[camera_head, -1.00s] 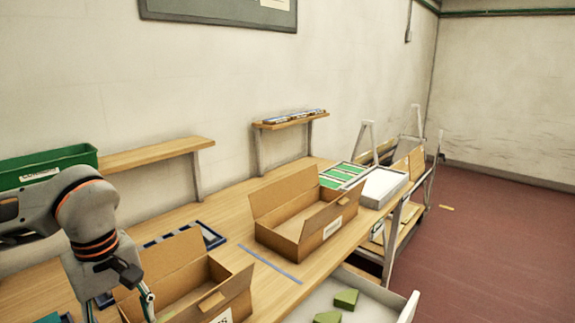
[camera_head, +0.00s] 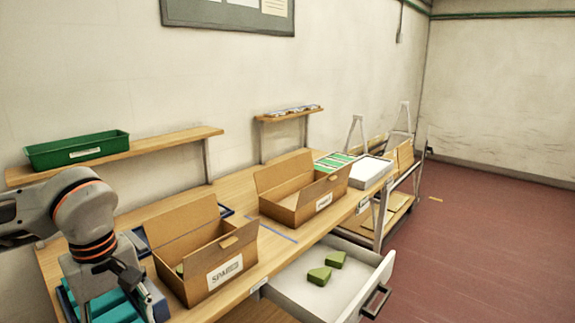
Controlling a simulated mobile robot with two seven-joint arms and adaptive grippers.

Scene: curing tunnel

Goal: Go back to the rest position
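My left gripper (camera_head: 118,300) hangs at the lower left, over the near end of the bench beside the nearer cardboard box. Its fingers point down and are partly cut off by the frame, so I cannot tell whether they are open. My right gripper is not in view. The nearer open cardboard box (camera_head: 213,270), with a label starting "SPA", stands on the wooden bench (camera_head: 266,264). A bit of green shows inside it. A white drawer (camera_head: 290,283) is pulled out at the front, with green blocks (camera_head: 320,275) in it.
A second open cardboard box (camera_head: 313,206) stands further along the bench. A dark blue tray with teal items (camera_head: 112,306) is below my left gripper. A green bin (camera_head: 78,150) sits on the wall shelf (camera_head: 150,146). A trolley (camera_head: 390,215) stands at the far end; red floor lies clear to the right.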

